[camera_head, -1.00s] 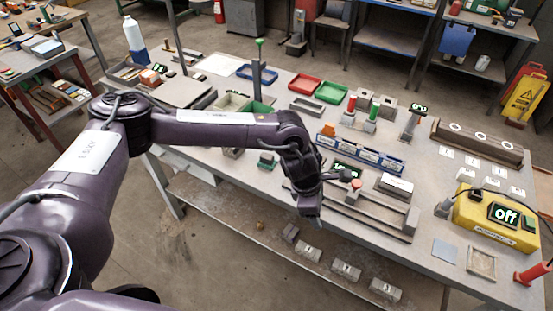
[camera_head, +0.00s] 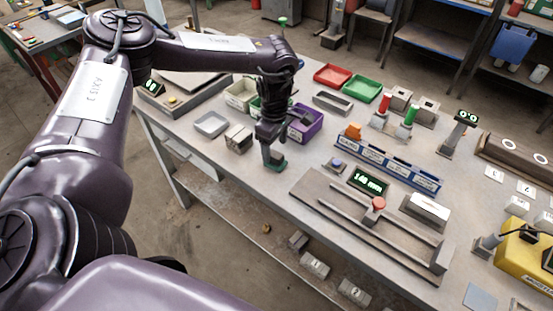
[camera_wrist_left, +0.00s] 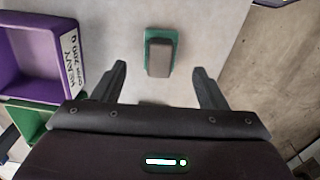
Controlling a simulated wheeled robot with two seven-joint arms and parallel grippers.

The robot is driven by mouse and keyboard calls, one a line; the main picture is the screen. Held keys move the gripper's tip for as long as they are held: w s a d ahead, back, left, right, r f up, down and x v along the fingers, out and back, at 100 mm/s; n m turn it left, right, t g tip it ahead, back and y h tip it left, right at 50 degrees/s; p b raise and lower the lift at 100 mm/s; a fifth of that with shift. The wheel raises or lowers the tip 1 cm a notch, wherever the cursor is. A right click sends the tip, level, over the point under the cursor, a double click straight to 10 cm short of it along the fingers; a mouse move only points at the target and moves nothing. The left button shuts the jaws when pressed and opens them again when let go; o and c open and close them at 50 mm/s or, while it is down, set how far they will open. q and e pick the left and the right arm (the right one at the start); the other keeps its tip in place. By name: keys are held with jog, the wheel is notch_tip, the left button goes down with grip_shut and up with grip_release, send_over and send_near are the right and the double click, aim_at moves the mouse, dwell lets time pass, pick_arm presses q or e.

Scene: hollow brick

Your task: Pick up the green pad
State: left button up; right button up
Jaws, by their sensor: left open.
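The green pad (camera_wrist_left: 149,38) lies on the grey tabletop in the left wrist view, with a grey-brown block (camera_wrist_left: 160,58) on its top. In the head view the green pad (camera_head: 277,165) shows just under my left gripper (camera_head: 271,154), near the table's front edge, partly hidden by the gripper. In the left wrist view the two fingers of my left gripper (camera_wrist_left: 159,70) are spread wide, with the pad ahead between their tips and nothing held. Whether the fingertips are level with the pad I cannot tell. My right gripper is not in view.
A purple bin (camera_head: 305,124) stands close behind and right of the pad; its "heavy" label shows in the left wrist view (camera_wrist_left: 70,55). A rail fixture (camera_head: 350,225) lies to the right.

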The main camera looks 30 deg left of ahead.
aim_at(276, 154)
pick_arm(q)
notch_tip(276, 154, down, 2)
jog(key=shift+s+f+p, duration=0.1)
jog(key=shift+f+p, duration=0.15)
jog(key=shift+p, duration=0.35)
notch_tip(276, 154, down, 3)
jog(key=shift+r, duration=0.2)
jog(key=shift+d, duration=0.1)
jog(key=c, duration=1.1)
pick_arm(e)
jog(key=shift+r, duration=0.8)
pick_arm(q)
jog(key=shift+o, duration=0.2)
